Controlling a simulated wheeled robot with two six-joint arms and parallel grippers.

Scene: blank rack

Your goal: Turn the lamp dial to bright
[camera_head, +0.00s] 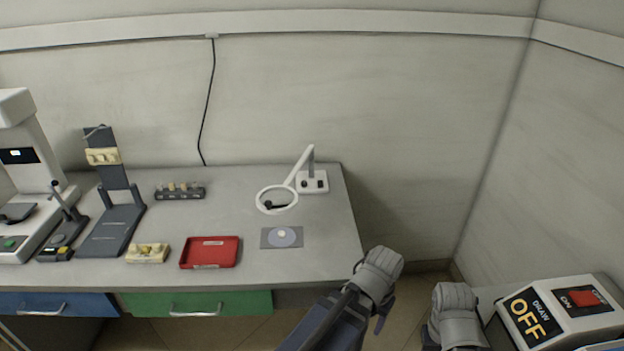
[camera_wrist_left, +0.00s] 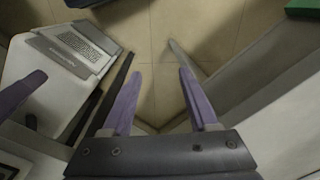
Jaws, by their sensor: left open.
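The white magnifier lamp stands at the back right of the bench, with its ring head (camera_head: 278,199) on a bent arm. Its base (camera_head: 312,178) carries small dark controls (camera_head: 320,184); I cannot tell their setting or which is the dial. My left gripper is open and empty, its purple fingers (camera_wrist_left: 160,75) over the floor in the left wrist view. In the head view my left arm's end (camera_head: 376,278) is off the bench's right front corner, well away from the lamp. My right arm's end (camera_head: 455,312) is farther right; its jaws are not clear.
A grey plate with a pale disc (camera_head: 282,238) lies before the lamp, a red tray (camera_head: 210,252) left of it. A vial rack (camera_head: 180,191) and a dark stand (camera_head: 112,225) are farther left. A white box marked OFF (camera_head: 555,310) stands at right.

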